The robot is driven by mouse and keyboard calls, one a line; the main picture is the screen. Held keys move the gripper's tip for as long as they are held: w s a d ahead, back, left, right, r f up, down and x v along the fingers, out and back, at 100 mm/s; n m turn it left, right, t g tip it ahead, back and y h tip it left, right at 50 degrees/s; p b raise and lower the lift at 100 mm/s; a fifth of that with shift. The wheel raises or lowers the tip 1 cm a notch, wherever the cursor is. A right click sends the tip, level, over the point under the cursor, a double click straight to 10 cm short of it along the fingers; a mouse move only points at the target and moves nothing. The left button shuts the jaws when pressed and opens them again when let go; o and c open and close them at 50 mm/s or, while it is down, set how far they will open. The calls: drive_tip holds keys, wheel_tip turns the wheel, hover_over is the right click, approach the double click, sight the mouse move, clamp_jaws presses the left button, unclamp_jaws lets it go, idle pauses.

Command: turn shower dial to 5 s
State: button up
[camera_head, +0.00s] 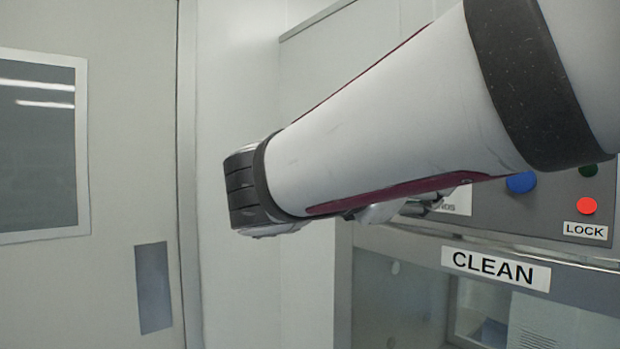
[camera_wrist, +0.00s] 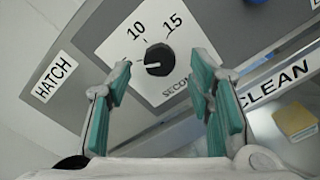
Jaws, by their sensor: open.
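The shower dial (camera_wrist: 159,60) is a round black knob on a white plate (camera_wrist: 117,46) in the wrist view. Its white mark points left in the picture. The plate shows 10 at the knob's upper left, 15 at its upper right and part of "SECONDS" below; no 5 is visible. My gripper (camera_wrist: 162,74) is open, its green-padded fingers to the left and right of the knob. I cannot tell whether they touch it. In the head view my arm hides the dial; a plate edge (camera_head: 458,202) and part of my gripper (camera_head: 400,208) show beneath it.
A blue button (camera_head: 521,182), a red button (camera_head: 586,205) and a green button (camera_head: 588,170) sit to the dial's right, above the LOCK label (camera_head: 585,231). The CLEAN label (camera_head: 496,269) lies below. The HATCH label (camera_wrist: 54,78) is left of the dial. A door (camera_head: 110,290) stands at left.

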drive_tip(key=v, duration=1)
drive_tip(key=shift+s+a, duration=0.1)
